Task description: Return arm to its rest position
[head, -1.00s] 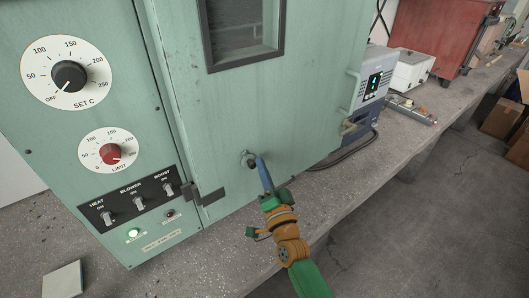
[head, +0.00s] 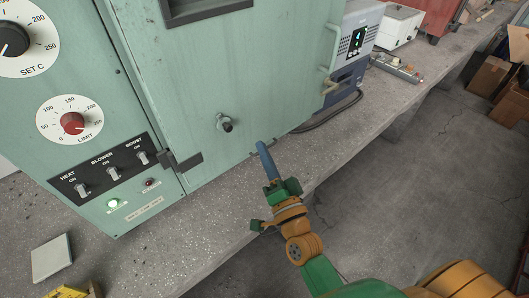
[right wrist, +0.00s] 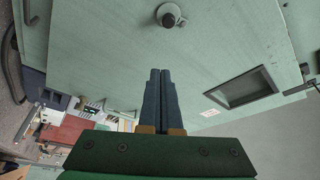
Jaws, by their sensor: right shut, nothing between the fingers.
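My right gripper (head: 263,146) is in front of the green oven's door (head: 255,75), low and to the right of the door's round knob (head: 225,122). Its blue fingers are shut together with nothing between them. In the right wrist view the shut fingers (right wrist: 161,72) point toward the knob (right wrist: 169,16), with a gap between them and it. The orange and green right arm runs down to the lower right of the head view. My left gripper is not in view.
The oven's control panel (head: 110,172) with dials and switches is at left. A blue-grey device (head: 352,50) and a white box (head: 398,27) stand farther right on the concrete bench (head: 335,150). Cardboard boxes (head: 490,75) sit on the floor.

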